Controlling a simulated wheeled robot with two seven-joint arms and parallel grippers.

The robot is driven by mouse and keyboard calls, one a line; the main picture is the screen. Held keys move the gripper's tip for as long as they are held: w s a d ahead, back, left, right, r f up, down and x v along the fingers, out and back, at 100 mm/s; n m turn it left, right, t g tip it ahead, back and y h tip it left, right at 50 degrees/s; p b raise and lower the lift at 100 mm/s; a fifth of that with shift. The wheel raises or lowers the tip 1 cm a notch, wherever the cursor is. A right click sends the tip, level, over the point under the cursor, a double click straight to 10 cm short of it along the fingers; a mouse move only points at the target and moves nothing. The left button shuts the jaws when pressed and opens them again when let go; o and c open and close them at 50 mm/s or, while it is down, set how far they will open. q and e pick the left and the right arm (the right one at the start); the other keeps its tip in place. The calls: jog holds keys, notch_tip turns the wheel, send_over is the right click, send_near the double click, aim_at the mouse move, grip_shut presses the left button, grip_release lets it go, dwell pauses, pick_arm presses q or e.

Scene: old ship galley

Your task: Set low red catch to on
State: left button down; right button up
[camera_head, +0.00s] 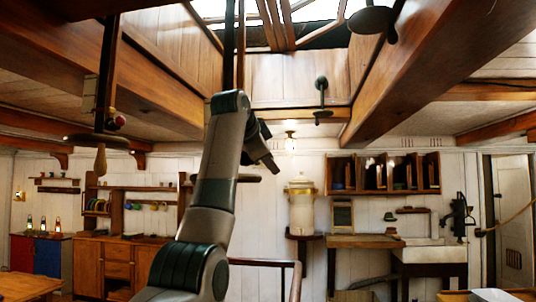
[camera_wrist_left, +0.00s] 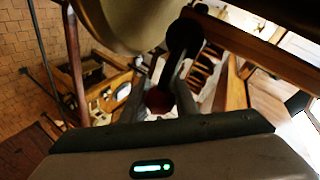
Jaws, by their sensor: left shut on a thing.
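My left gripper (camera_head: 268,162) hangs from its raised arm near the middle of the head view, pointing down and right. In the left wrist view, a dark red round thing (camera_wrist_left: 158,101) sits at its grey fingers, and the gripper is shut on it. I cannot tell for sure whether this is the low red catch; in the head view the gripper hides what it holds. A small red knob (camera_head: 118,121) shows on the hanging post at the left, apart from the gripper. No on or off marking is readable. My right gripper is in neither view.
A dark disc (camera_head: 95,142) hangs at the left, below heavy ceiling beams (camera_head: 440,60). A black hanging fitting (camera_head: 321,85) is to the right of my arm. A cream urn (camera_head: 301,205) stands on a shelf behind. A wooden railing (camera_head: 268,263) is low beside the arm.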

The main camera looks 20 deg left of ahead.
pick_arm(q)
jog(key=shift+a+f+m+y, duration=0.1)
jog(key=shift+f+m+y, duration=0.3)
jog(key=shift+f+m, duration=0.15)
jog(key=c, duration=1.4)
grip_release()
jog(key=shift+s, duration=0.1)
jog(key=b+v, duration=0.2)
jog(key=v, duration=0.3)
jog(key=b+v, duration=0.2)
jog(key=v, duration=0.4)
jog(key=b+v, duration=0.3)
jog(key=v, duration=0.3)
jog(key=shift+r, duration=0.35)
